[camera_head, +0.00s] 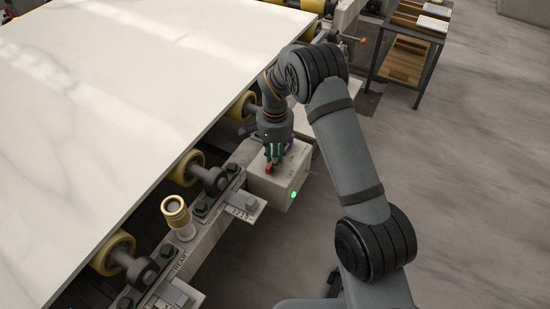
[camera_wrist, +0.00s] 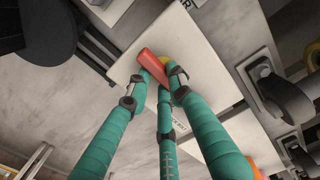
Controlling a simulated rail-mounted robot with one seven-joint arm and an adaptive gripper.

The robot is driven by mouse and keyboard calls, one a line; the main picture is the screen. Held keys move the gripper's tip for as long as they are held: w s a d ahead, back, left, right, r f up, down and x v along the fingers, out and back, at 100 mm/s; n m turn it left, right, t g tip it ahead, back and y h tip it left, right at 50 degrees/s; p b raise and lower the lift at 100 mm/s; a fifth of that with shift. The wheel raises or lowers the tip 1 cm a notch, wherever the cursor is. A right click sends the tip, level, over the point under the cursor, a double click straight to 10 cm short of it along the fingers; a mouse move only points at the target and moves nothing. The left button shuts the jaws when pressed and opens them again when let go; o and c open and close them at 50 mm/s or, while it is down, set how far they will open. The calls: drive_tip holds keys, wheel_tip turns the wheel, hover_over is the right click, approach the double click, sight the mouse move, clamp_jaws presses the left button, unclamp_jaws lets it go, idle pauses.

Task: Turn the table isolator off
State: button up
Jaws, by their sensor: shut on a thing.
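The table isolator is a pale box (camera_head: 265,186) on the frame beside the slab, with black lettering on top that seems to include OFF and a lit green lamp (camera_head: 293,194) on its front. Its red handle (camera_head: 268,169) shows just below my gripper (camera_head: 273,157). In the wrist view, the red handle (camera_wrist: 152,64) lies across a yellow disc (camera_wrist: 166,61) on the pale box top (camera_wrist: 205,55). The teal fingers of my gripper (camera_wrist: 162,78) are shut on the handle, from either side. The fingers hide part of the handle and lettering.
A large white stone slab (camera_head: 100,90) rests on yellow rollers (camera_head: 186,167) left of the box. A brass-coloured round fitting (camera_head: 176,211) and labelled brackets (camera_head: 238,205) stand along the rail. A shelved cart (camera_head: 408,55) is at the back right. The floor at right is clear.

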clamp_jaws()
drive_tip(key=shift+m+b, duration=0.3)
drive_tip(key=shift+f+m+b, duration=0.15)
drive_tip(key=shift+m+b, duration=0.7)
drive_tip(key=shift+m, duration=0.05)
drive_tip(key=m+b, duration=0.4)
drive_tip(key=m, duration=0.2)
drive_tip(key=shift+a+b, duration=0.15)
drive_tip(key=shift+b, duration=0.2)
drive_tip(key=m+b, duration=0.3)
drive_tip(key=m, duration=0.2)
drive_tip(key=shift+a+m, duration=0.1)
drive_tip(key=shift+m, duration=0.2)
drive_tip(key=shift+m+b, duration=1.2)
drive_tip(key=shift+m, duration=0.7)
drive_tip(key=shift+r, duration=0.2)
drive_tip(key=o, duration=0.8)
unclamp_jaws()
drive_tip(key=shift+s, duration=0.1)
drive_tip(key=shift+c, duration=0.2)
drive_tip(key=shift+a, duration=0.1)
